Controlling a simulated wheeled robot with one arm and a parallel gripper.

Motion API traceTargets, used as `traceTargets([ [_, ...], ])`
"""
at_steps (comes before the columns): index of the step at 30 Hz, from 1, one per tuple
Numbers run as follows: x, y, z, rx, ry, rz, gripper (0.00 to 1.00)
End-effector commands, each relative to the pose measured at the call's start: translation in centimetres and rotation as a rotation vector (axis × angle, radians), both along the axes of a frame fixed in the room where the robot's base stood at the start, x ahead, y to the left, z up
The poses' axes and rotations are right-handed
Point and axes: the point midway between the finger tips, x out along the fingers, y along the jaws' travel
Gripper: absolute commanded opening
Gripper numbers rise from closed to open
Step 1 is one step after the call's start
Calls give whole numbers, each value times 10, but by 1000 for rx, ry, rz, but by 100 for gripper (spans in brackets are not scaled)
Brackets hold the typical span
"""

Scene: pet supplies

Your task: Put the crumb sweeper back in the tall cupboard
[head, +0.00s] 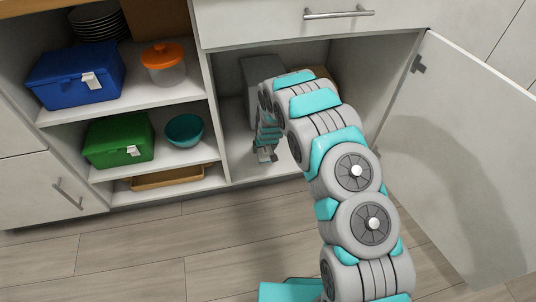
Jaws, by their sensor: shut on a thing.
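My gripper (266,150) is low inside an open cupboard (240,165) under a drawer, near its left side. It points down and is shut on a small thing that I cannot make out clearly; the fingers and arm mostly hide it. I cannot pick out the crumb sweeper for sure. The cupboard's white door (455,150) stands wide open to the right. I see no separate tall cupboard that I can be sure of.
A grey box (256,75) stands behind my gripper, and a brown thing (321,73) is partly hidden by my arm. Open shelves to the left hold a blue box (70,82), a green box (112,143), a teal bowl (184,130) and an orange-lidded jar (163,70). The floor in front is clear.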

Motion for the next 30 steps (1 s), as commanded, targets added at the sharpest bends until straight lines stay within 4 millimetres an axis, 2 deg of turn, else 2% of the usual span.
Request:
traceTargets([
  [8, 1, 0, -25, 0, -2, 1, 3],
  [14, 1, 0, -52, 0, -4, 2, 3],
  [26, 1, 1, -58, 0, -3, 1, 3],
  [27, 1, 1, -57, 0, -3, 1, 87],
  [30, 1, 1, -57, 0, -3, 1, 98],
])
